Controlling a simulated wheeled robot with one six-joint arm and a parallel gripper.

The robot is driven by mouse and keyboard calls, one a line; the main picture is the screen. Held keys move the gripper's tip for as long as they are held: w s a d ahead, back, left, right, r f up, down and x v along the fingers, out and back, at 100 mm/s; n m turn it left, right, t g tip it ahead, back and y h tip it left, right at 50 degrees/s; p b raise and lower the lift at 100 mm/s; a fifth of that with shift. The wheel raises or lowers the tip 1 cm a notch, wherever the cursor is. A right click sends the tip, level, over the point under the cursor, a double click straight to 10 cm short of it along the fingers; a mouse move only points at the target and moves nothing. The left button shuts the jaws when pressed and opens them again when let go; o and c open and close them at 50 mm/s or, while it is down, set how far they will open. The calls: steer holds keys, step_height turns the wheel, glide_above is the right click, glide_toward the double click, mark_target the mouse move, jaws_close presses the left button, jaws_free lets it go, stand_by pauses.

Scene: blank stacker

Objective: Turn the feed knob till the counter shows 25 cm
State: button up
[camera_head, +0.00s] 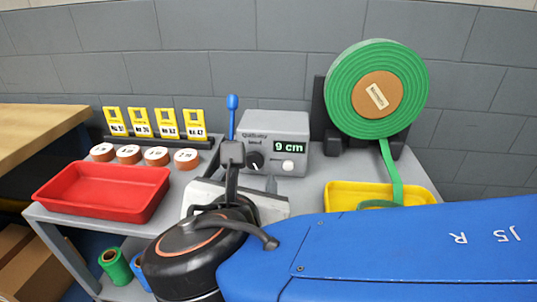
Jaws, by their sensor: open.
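The grey feed unit (274,124) stands at the back of the grey table. Its green counter (290,147) reads 9 cm. A black knob (255,160) with a white mark sits at the left of its front, and a white button (288,166) is under the counter. A green strip roll (375,85) stands at the right, its strip (391,172) hanging into a yellow tray (345,192). My gripper (252,178) is in front of the unit, near the knob. It is open and partly hidden by my wrist. Contact with the knob cannot be told.
A blue-topped lever (232,102) rises just left of the unit. A red tray (104,190), several small rolls (128,154) and yellow cards (139,121) are at the left. A wooden bench (40,132) stands far left. Green rolls (115,266) lie on the lower shelf.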

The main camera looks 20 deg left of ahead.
mark_target(255, 163)
steer(key=x, duration=1.2)
steer(key=shift+w+a+f, duration=0.1)
steer(key=shift+w+a, duration=0.05)
steer(key=shift+w, duration=0.05)
steer(key=c, duration=1)
steer(key=shift+c, duration=0.2)
steer(key=shift+y, duration=0.3)
steer(key=m+y, duration=0.1)
steer(key=m, duration=0.1)
steer(key=m+y, duration=0.1)
steer(key=m, duration=0.1)
steer(key=shift+d+f+m+y, duration=0.2)
steer(key=shift+d+m+y, duration=0.05)
steer(key=shift+m+y, duration=0.05)
steer(key=m+y, duration=0.2)
steer(key=m, duration=0.2)
steer(key=shift+d+f, duration=0.1)
steer(key=shift+f, duration=0.1)
steer(key=shift+m, duration=0.4)
